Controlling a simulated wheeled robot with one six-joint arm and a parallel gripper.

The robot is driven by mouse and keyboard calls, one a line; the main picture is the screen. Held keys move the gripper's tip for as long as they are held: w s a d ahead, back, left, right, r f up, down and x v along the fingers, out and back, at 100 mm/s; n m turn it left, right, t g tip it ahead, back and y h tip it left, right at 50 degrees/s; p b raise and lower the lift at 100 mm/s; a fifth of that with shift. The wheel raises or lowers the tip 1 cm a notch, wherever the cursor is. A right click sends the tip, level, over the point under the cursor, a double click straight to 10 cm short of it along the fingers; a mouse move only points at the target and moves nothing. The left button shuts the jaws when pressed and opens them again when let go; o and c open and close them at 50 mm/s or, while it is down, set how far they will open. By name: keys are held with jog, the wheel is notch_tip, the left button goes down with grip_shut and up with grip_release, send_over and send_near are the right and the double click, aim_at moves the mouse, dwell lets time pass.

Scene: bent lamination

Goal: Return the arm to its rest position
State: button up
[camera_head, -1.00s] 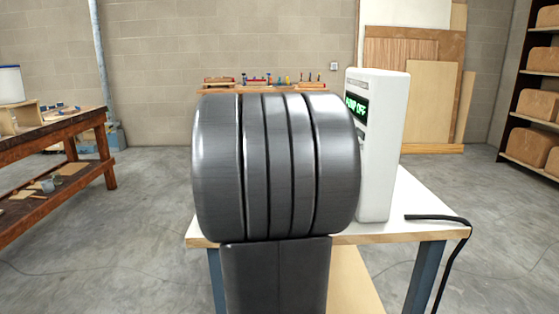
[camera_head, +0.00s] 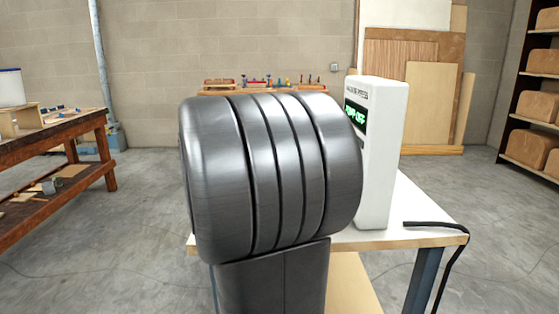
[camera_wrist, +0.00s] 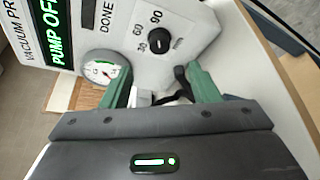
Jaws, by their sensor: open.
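My gripper (camera_wrist: 157,88) shows in the wrist view with its two green fingers spread apart and nothing clearly held between them. Behind it is the front of the white vacuum press (camera_wrist: 205,40), with a lit green "PUMP OFF" display (camera_wrist: 60,32), a round gauge (camera_wrist: 103,68) and a black dial knob (camera_wrist: 158,45). A small black part shows between the fingers; I cannot tell whether they touch it. In the head view my dark grey arm fills the middle and hides my gripper. The vacuum press (camera_head: 378,160) stands upright behind it to the right.
The press stands on a white table (camera_head: 425,215), with a black hose (camera_head: 440,225) over its right edge. Open floor lies on both sides of the table.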

jog(key=p+v, duration=0.1)
jog(key=v, duration=0.3)
jog(key=shift+a+r, duration=0.1)
jog(key=shift+a, duration=0.2)
jog(key=b+x, duration=0.3)
jog(key=x, duration=1.1)
jog(key=shift+s, duration=0.2)
jog(key=shift+a+r+p, duration=0.15)
jog(key=shift+r+p, duration=0.2)
jog(key=shift+p, duration=0.45)
jog(key=n+g+p, duration=0.2)
jog(key=n+p, duration=0.2)
jog(key=p, duration=0.5)
jog(key=n+g+y+p, duration=0.1)
jog(key=n+g+p, duration=0.2)
jog(key=p, duration=0.6)
jog(key=shift+w+n, duration=0.15)
jog(key=shift+n, duration=0.35)
jog(key=shift+f+p, duration=0.1)
jog(key=shift+p, duration=0.4)
jog(key=shift+f+n+g, duration=0.1)
jog(key=shift+n+g, duration=0.2)
